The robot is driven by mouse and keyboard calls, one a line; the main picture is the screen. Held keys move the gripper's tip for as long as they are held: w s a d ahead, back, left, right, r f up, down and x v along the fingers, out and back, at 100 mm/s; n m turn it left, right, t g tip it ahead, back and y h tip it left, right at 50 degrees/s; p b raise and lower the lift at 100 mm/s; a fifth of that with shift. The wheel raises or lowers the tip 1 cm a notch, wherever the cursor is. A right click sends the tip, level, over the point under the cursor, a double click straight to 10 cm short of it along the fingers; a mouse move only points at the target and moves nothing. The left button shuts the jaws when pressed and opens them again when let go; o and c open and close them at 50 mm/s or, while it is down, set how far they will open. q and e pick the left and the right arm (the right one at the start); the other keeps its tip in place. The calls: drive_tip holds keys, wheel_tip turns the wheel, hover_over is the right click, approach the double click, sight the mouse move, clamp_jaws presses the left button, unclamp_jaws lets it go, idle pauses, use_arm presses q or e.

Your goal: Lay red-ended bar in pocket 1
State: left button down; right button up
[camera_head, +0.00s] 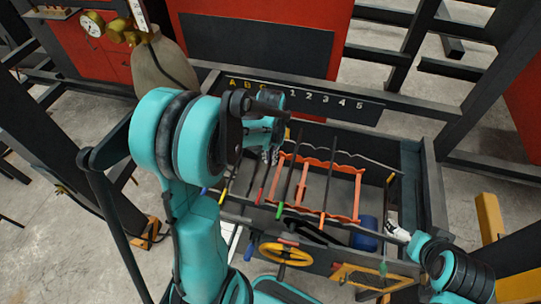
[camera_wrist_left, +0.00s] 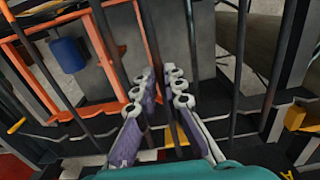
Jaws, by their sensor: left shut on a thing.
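The red-ended bar (camera_head: 261,195) is dark with a red tip and slants up toward my left gripper (camera_head: 270,155). In the left wrist view, the fingers of my left gripper (camera_wrist_left: 159,98) are closed around a dark bar (camera_wrist_left: 152,45). The gripper's body hides part of the bar in the head view. The orange frame (camera_head: 358,190) lies to the right, with several dark bars across it. A board with numbers 1 to 5 (camera_head: 325,102) stands behind; pocket 1 is not clearly visible. My right gripper (camera_head: 397,232) is at the lower right, its fingers too small to read.
A green-ended bar (camera_head: 280,210) and an orange-ended bar (camera_head: 322,220) lie close by on the right. Yellow- and blue-ended bars lie to the left. A blue cylinder (camera_head: 367,233) stands by the frame's front right. A yellow handwheel (camera_head: 285,254) is at the front.

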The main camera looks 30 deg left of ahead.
use_arm(q)
wheel_tip(320, 180, down, 6)
drive_tip(key=b, duration=0.4)
idle(0.3)
drive_tip(key=c, duration=1.5)
unclamp_jaws()
drive_tip(key=shift+c, duration=0.2)
wheel_tip(320, 180, up, 12)
drive_tip(key=shift+f, duration=0.1)
